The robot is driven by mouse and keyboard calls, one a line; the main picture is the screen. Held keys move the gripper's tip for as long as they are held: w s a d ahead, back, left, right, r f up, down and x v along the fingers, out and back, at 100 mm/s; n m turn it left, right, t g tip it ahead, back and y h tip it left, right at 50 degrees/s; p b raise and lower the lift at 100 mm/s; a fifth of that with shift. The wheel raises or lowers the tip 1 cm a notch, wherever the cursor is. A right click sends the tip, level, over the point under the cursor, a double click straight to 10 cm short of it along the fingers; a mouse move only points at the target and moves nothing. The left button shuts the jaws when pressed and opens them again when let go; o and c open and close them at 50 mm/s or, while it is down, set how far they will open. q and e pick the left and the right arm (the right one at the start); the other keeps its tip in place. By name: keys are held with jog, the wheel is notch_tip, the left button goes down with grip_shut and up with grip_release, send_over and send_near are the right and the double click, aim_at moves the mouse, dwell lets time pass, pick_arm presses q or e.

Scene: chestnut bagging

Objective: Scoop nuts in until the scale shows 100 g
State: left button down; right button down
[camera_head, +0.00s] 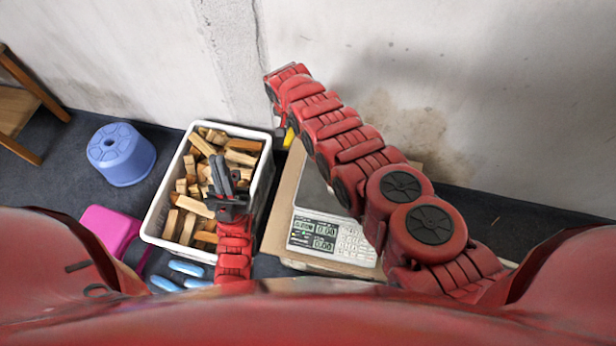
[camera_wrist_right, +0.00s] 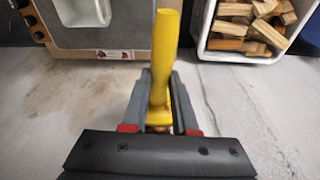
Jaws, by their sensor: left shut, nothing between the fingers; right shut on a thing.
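A scale (camera_head: 330,237) stands on a brown board right of the crate. Its display seems to read zeros. My right arm hides part of its grey pan (camera_head: 318,193). My right gripper (camera_wrist_right: 159,98) is shut on a yellow handle (camera_wrist_right: 164,45) in the wrist view; a bit of yellow also shows beside the crate in the head view (camera_head: 289,136). The tool's other end is hidden, so I cannot tell what it carries. My left gripper (camera_head: 222,174) is shut and empty above the white crate (camera_head: 153,222). I make out no nuts.
The crate is full of wood pieces (camera_head: 190,222). A blue stool (camera_head: 121,155) and a pink item (camera_head: 112,228) stand to its left, with blue slipper-like things (camera_head: 187,268) in front. A wooden stool (camera_head: 20,110) is far left. A stained wall (camera_head: 480,90) closes the back.

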jog(key=shift+s+a+f, duration=0.1)
jog(key=shift+s+f, duration=0.05)
jog(key=shift+f, duration=0.2)
jog(key=shift+s+d+f+m, duration=0.1)
jog(key=shift+d+f+m, duration=0.15)
jog(key=shift+f+m, duration=0.25)
jog(key=shift+s+f, duration=0.25)
jog(key=shift+f, duration=0.05)
jog(key=shift+s+d+f+m+b, duration=0.35)
jog(key=shift+f+m, duration=0.2)
jog(key=shift+f, duration=0.25)
jog(key=shift+s+d+f+m+b, duration=0.1)
jog(key=shift+s+f+m+b, duration=0.15)
jog(key=shift+s+f+m, duration=0.4)
jog(key=shift+f, duration=0.25)
jog(key=shift+d+g+h, duration=0.1)
jog(key=shift+g+h, duration=0.2)
